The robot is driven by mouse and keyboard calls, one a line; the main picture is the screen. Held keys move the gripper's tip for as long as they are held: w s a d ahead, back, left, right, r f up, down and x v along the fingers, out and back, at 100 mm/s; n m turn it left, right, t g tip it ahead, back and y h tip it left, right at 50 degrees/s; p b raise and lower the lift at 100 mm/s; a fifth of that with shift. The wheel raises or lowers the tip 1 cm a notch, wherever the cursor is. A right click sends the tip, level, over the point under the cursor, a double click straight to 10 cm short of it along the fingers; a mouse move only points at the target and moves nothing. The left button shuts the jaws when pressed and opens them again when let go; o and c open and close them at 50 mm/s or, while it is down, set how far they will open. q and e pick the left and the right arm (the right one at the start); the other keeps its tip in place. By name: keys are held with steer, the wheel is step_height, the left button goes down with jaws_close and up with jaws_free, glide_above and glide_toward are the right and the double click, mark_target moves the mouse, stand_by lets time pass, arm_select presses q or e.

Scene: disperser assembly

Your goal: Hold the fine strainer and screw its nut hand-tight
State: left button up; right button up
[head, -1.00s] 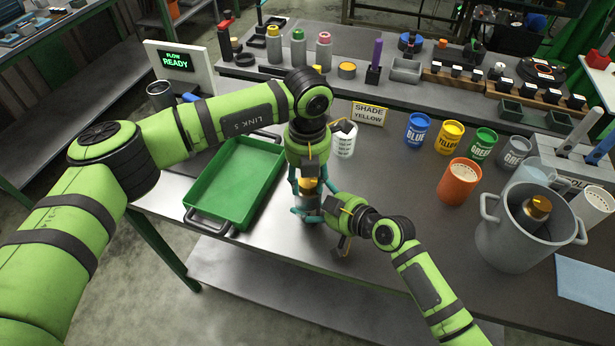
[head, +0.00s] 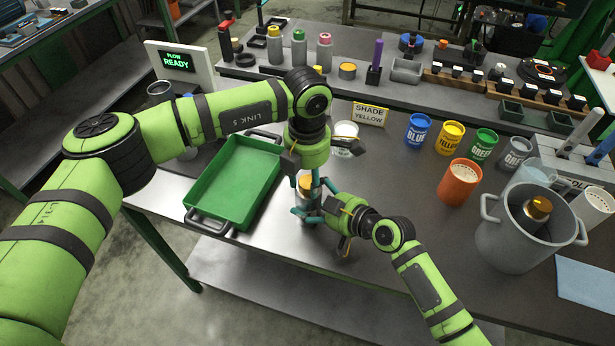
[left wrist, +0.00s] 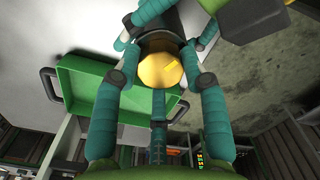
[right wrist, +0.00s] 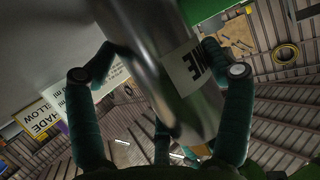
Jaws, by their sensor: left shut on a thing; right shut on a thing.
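The fine strainer (head: 306,204) is upright above the table, a metal cylinder with a pale label ending in "NE" in the right wrist view (right wrist: 190,72). My right gripper (head: 311,212) is shut around its body from the side. The brass-coloured nut (left wrist: 160,71) is at the strainer's top, and shows small in the head view (head: 305,182). My left gripper (head: 308,188) points down from above, its teal fingers closed around the nut. The thread under the nut is hidden, so I cannot tell how tight it is.
A green tray (head: 197,212) lies close on the left. A white cup (head: 346,147) and the "SHADE YELLOW" sign (head: 370,114) stand just behind. An orange cup (head: 459,182) and grey pot (head: 515,240) are on the right. Front table is clear.

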mark_target(306, 182)
arm_select(q)
steer(key=shift+s+a+f, duration=0.1)
steer(key=shift+s+f, duration=0.1)
steer(key=shift+s, duration=0.1)
arm_select(e)
steer(key=shift+w+d+f, duration=0.1)
steer(key=shift+w+d, duration=0.05)
steer(key=shift+d, duration=0.1)
arm_select(q)
steer(key=o, duration=1.1)
arm_select(e)
steer(key=shift+a, duration=0.15)
arm_select(q)
steer(key=shift+w+r, duration=0.1)
steer(key=shift+w, duration=0.05)
steer(key=shift+r, duration=0.2)
step_height(306, 182, up, 12)
steer(key=shift+f, duration=0.2)
arm_select(e)
steer(key=shift+s+a, duration=0.1)
steer(key=shift+s, duration=0.1)
steer(key=o, duration=1.5)
